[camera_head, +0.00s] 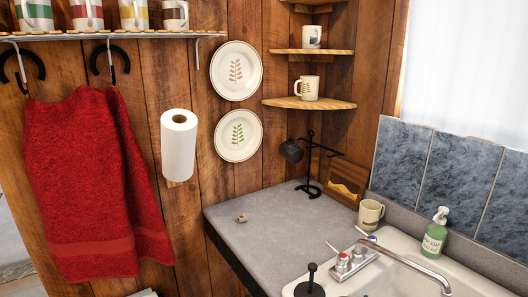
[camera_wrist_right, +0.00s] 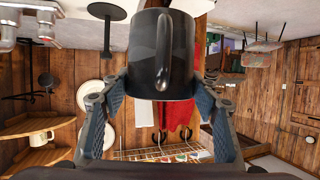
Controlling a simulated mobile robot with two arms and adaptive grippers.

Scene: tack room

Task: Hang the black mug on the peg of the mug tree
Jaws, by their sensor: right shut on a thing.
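In the right wrist view, which is upside down, my right gripper (camera_wrist_right: 163,88) is shut on the black mug (camera_wrist_right: 150,60), one finger on each side near its rim. The mug's handle faces the camera. The black mug tree (camera_head: 310,165) stands on the grey counter in the head view. A dark mug (camera_head: 291,150) hangs on its left side, and a peg (camera_head: 329,150) on its right side is bare. My right gripper and the held mug are not in the head view. My left gripper is in neither view.
The grey counter (camera_head: 270,225) is mostly clear, with a small object (camera_head: 242,218) on it. A cream mug (camera_head: 370,213), a faucet (camera_head: 365,253), a green soap bottle (camera_head: 435,232) and a short black stand (camera_head: 310,280) are around the sink. Corner shelves (camera_head: 310,103) rise behind the tree.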

